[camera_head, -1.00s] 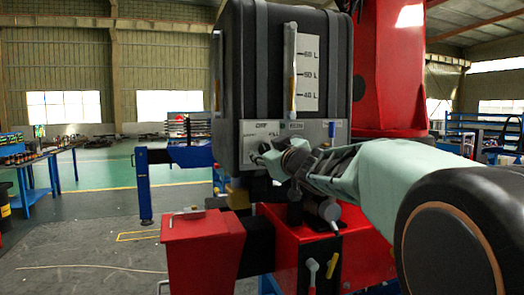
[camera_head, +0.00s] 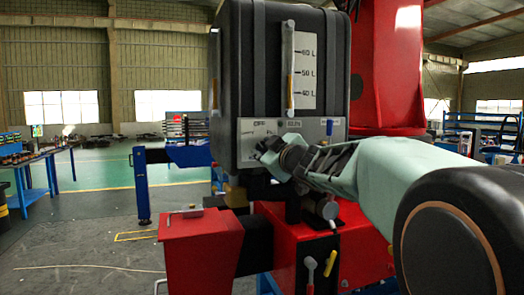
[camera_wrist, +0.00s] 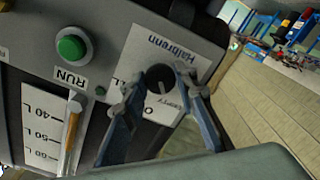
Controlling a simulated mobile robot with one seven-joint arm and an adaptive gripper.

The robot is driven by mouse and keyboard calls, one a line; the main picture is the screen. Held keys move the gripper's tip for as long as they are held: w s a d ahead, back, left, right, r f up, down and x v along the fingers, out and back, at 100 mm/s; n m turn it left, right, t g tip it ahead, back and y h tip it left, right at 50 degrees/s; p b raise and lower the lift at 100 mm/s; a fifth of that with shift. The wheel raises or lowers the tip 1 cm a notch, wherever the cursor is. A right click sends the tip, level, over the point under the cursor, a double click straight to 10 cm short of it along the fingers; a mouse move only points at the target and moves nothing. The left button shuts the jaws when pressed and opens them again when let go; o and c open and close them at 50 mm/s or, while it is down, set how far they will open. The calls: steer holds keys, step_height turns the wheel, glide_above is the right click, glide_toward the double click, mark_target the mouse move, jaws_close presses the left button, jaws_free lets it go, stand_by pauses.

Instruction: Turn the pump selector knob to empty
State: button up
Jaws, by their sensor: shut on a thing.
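The pump selector knob (camera_wrist: 160,77) is a round black knob with a pale pointer line, on a light label plate (camera_wrist: 143,50) in the wrist view. Print beside it is partly covered; a word like "EMPTY" shows next to the knob. My gripper (camera_wrist: 157,88) has one finger on each side of the knob and is shut on it. In the head view my gripper (camera_head: 265,153) reaches the grey panel (camera_head: 303,128) under the black tank (camera_head: 255,75). There the knob is hidden behind the fingers.
A green button (camera_wrist: 71,46) marked RUN and a level gauge (camera_wrist: 72,135) sit beside the knob in the wrist view. A blue switch (camera_head: 329,127) is on the panel's right. Red boxes (camera_head: 200,245) stand below. Open floor lies left.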

mark_target(259, 133)
steer(key=shift+n, duration=0.6)
steer(key=o, duration=1.2)
steer(key=shift+c, duration=0.2)
steer(key=shift+r, duration=0.15)
steer(key=shift+a+r, duration=0.1)
steer(key=shift+r, duration=1.65)
steer(key=shift+d+r, duration=0.2)
steer(key=shift+r, duration=0.6)
steer(key=shift+a+r, duration=0.15)
steer(key=shift+r, duration=2.15)
